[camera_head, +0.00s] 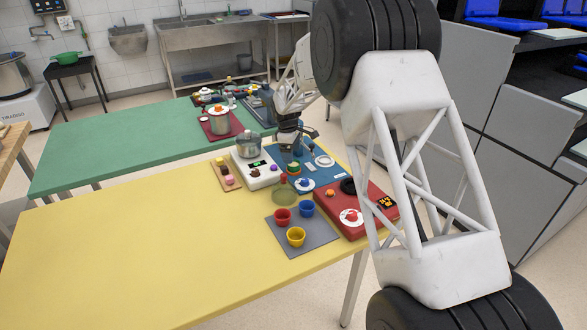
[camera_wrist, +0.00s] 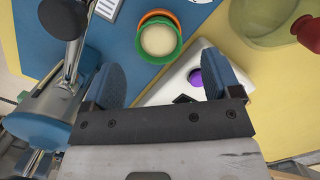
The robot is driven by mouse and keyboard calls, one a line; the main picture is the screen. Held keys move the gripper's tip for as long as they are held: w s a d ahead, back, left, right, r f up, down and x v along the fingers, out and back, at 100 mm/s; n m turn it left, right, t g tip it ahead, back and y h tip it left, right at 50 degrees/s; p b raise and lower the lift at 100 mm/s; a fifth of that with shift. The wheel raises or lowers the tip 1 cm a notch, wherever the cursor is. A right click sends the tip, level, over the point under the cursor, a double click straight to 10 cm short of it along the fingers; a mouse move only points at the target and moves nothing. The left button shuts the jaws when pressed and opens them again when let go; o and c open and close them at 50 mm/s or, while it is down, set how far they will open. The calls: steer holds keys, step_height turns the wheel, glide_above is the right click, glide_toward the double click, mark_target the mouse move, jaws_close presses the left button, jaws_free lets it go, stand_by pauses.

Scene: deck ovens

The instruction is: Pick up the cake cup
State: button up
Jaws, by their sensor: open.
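No object is plainly marked as the cake cup. In the wrist view, a round green cup (camera_wrist: 178,42) with an orange rim (camera_wrist: 152,14) and a pale inside stands on the blue mat beyond my fingertips. A small green and red stack (camera_head: 293,169) on the blue mat in the head view looks like the same thing. A red cup (camera_head: 283,216), a blue cup (camera_head: 306,208) and a yellow cup (camera_head: 296,237) stand on a grey mat. My gripper (camera_wrist: 162,68) is open and empty, with the green cup ahead, slightly above the gap between its fingers.
A white scale (camera_head: 262,176) with a pot (camera_head: 249,145) stands left of the blue mat (camera_head: 326,179). A translucent green vessel (camera_head: 284,194) stands near the stack. A red tray (camera_head: 345,228) lies at right. The yellow table's left side (camera_head: 110,250) is clear.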

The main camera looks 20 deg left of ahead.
steer(key=shift+f, duration=0.25)
steer(key=shift+d+f, duration=0.2)
steer(key=shift+f, duration=1)
steer(key=shift+d+f, duration=0.2)
steer(key=shift+f, duration=1)
steer(key=c, duration=1)
steer(key=shift+r, duration=0.1)
steer(key=shift+r, duration=4.9)
